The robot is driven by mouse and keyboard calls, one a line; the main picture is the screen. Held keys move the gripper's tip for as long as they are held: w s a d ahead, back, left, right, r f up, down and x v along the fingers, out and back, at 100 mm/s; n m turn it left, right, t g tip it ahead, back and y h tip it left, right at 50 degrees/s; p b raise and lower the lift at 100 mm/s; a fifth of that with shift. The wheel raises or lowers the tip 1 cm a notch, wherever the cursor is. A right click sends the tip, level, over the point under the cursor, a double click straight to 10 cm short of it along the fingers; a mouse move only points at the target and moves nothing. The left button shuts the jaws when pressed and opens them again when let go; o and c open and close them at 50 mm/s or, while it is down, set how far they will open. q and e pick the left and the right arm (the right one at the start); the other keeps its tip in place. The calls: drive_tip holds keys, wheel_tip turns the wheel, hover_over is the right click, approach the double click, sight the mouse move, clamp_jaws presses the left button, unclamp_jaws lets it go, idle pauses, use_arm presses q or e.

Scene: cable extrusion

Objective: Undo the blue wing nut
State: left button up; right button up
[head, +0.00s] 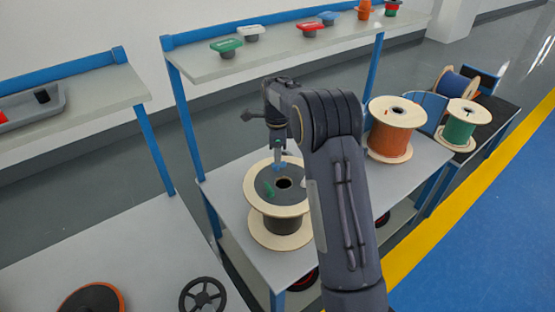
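My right arm reaches in from the bottom right. Its gripper (278,157) points down over the dark-wound spool (262,224) with pale wooden flanges on the middle table. A small light-blue piece, which looks like the blue wing nut (280,166), shows right at the fingertips, above the spool's top. It is too small to tell whether the fingers touch or grip it. Another blue-topped piece (330,16) stands on the upper shelf. My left gripper is out of view.
The upper shelf (270,58) holds green, white and red winged pieces. An orange spool (390,140) stands right of my arm, with green (460,132) and blue spools on a dark table beyond. A grey tray (35,108) is at far left.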

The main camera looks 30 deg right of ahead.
drive_tip(key=shift+f, duration=1.55)
clamp_jaws()
